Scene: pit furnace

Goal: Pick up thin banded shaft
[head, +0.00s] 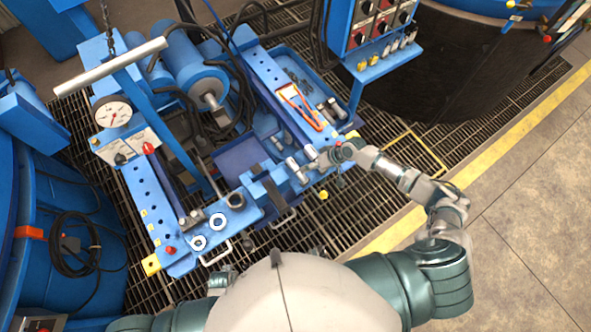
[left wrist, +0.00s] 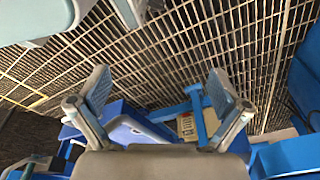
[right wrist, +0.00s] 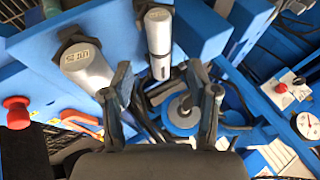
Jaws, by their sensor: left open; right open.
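In the right wrist view, a thin silver shaft (right wrist: 159,32) with a dark band near its lower end stands out of the blue bench frame. A thicker silver shaft (right wrist: 88,68) with a printed end sits to its left. My right gripper (right wrist: 163,88) is open, its fingers on either side of the thin shaft's lower end; I cannot tell whether they touch it. In the head view my right gripper (head: 325,158) is beside the silver shafts (head: 296,170) at the bench's right side. My left gripper (left wrist: 160,88) is open and empty above the floor grating.
The blue bench (head: 133,195) carries a pressure gauge (head: 113,114), a motor (head: 193,62), hoses and an orange-handled tool (head: 300,107). A control box (head: 372,28) stands behind it. A red knob (right wrist: 16,112) lies left of the shafts. Open grating (left wrist: 180,45) is under my left gripper.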

